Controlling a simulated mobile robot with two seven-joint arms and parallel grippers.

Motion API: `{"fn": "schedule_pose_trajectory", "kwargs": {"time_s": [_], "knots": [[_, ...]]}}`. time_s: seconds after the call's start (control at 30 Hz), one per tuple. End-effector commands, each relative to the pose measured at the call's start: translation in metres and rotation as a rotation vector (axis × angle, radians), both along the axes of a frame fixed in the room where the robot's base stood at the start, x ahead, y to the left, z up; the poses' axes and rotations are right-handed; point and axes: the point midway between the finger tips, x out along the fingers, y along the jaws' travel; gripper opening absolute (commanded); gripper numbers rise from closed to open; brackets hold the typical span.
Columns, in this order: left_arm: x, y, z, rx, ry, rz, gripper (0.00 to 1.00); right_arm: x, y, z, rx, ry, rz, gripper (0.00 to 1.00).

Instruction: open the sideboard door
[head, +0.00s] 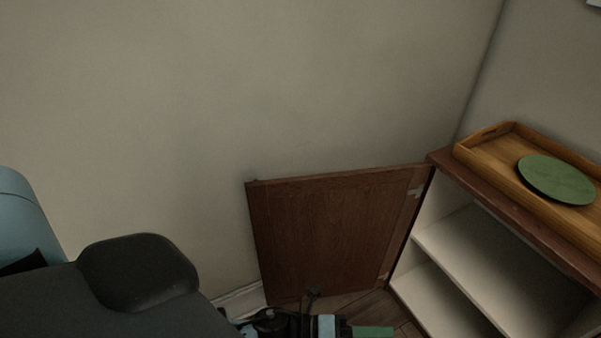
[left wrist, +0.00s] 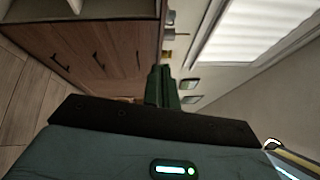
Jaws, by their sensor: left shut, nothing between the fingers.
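The sideboard (head: 478,222) is at the right of the head view, with a pale interior and a shelf. Its brown wooden door (head: 330,228) stands wide open, swung out to the left on hinges along its right edge. The inner face of the door is towards me. My left gripper (head: 385,331) is at the bottom edge of the head view, in front of the lower part of the door and partly cut off. In the left wrist view its green fingers (left wrist: 160,72) are together and empty. My right gripper is not in view.
A wooden tray (head: 483,137) with a green plate (head: 556,180) sits on the sideboard top. A plain wall (head: 200,100) rises behind the door. The left wrist view shows a wooden unit with dark handles (left wrist: 98,63) and a bright window with blinds (left wrist: 232,30).

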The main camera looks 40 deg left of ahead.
Motion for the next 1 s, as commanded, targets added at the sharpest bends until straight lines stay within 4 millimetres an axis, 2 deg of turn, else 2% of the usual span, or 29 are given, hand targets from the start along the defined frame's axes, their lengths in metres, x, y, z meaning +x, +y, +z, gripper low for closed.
{"fn": "schedule_pose_trajectory", "kwargs": {"time_s": [0.03, 0.1, 0.23, 0.37, 0.47, 0.57, 0.67, 0.73, 0.87, 0.9, 1.0], "knots": [[0.01, -0.006, 0.006, 0.09, -0.134, -0.074, 0.0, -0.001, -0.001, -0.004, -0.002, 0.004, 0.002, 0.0], [0.017, -0.014, 0.011, 0.212, -0.315, -0.175, 0.0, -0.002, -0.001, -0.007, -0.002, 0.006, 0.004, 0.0], [0.031, -0.017, 0.012, 0.448, -0.638, -0.363, 0.0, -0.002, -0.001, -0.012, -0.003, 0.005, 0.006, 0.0], [0.05, -0.004, 0.006, 0.69, -0.933, -0.558, 0.0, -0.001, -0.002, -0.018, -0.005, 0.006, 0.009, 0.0], [0.07, 0.017, 0.0, 0.879, -1.132, -0.716, 0.0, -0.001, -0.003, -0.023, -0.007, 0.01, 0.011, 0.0], [0.095, 0.05, -0.003, 1.072, -1.302, -0.885, 0.0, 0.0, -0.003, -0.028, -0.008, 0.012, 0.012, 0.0], [0.123, 0.092, 0.001, 1.268, -1.43, -1.065, 0.0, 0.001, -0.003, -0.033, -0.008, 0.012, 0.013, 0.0], [0.143, 0.127, 0.01, 1.402, -1.489, -1.2, 0.0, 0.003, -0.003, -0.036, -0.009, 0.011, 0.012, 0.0], [0.178, 0.2, 0.039, 1.638, -1.525, -1.464, 0.0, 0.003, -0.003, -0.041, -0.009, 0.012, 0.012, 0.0], [0.186, 0.222, 0.051, 1.705, -1.516, -1.543, 0.0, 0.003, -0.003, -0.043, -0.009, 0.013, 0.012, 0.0], [0.201, 0.275, 0.084, 1.838, -1.457, -1.727, 0.0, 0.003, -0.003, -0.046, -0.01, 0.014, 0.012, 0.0]]}}
